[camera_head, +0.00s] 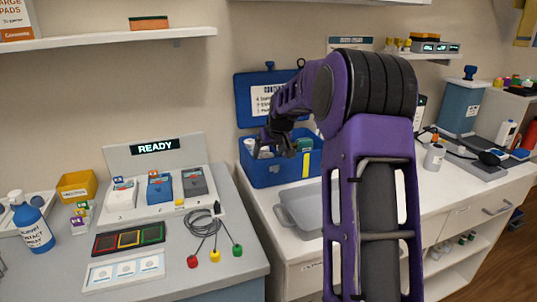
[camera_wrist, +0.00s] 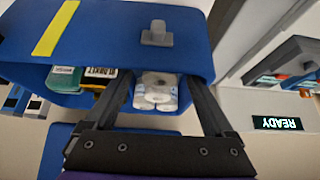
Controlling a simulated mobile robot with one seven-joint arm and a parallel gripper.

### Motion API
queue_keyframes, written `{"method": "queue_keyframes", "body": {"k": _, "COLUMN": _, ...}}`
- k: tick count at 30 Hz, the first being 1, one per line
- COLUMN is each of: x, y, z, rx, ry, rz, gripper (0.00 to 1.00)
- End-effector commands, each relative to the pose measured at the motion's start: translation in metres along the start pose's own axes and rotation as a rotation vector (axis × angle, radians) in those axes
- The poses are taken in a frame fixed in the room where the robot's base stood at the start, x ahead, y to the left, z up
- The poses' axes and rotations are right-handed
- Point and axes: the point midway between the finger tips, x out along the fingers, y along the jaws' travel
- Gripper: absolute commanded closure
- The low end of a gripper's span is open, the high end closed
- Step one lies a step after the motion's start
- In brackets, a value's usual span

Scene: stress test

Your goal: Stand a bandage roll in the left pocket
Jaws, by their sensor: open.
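A blue case (camera_head: 268,175) with a yellow stripe and a raised lid stands on the white counter. My gripper (camera_head: 275,148) is over its left part. In the wrist view my gripper (camera_wrist: 160,80) is open, its two dark fingers reaching into the blue case (camera_wrist: 110,30). White bandage rolls (camera_wrist: 155,92) lie between and below the fingers; I cannot tell whether the fingers touch them. Green and black packets (camera_wrist: 75,80) sit beside them in the case. Which pocket counts as the left one is not clear from these frames.
A grey tray (camera_head: 300,212) lies in front of the case. On the left counter a READY panel (camera_head: 158,146) stands behind white, blue and grey holders (camera_head: 160,189). Cables with coloured ends (camera_head: 214,240) and a blue bottle (camera_head: 30,225) are nearby.

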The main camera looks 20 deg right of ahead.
Motion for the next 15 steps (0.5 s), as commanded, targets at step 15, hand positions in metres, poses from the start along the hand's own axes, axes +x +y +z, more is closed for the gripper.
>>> {"method": "queue_keyframes", "body": {"k": 15, "x": -0.086, "y": 0.000, "z": -0.002, "rx": 0.001, "ry": 0.004, "rz": 0.002, "gripper": 0.12}}
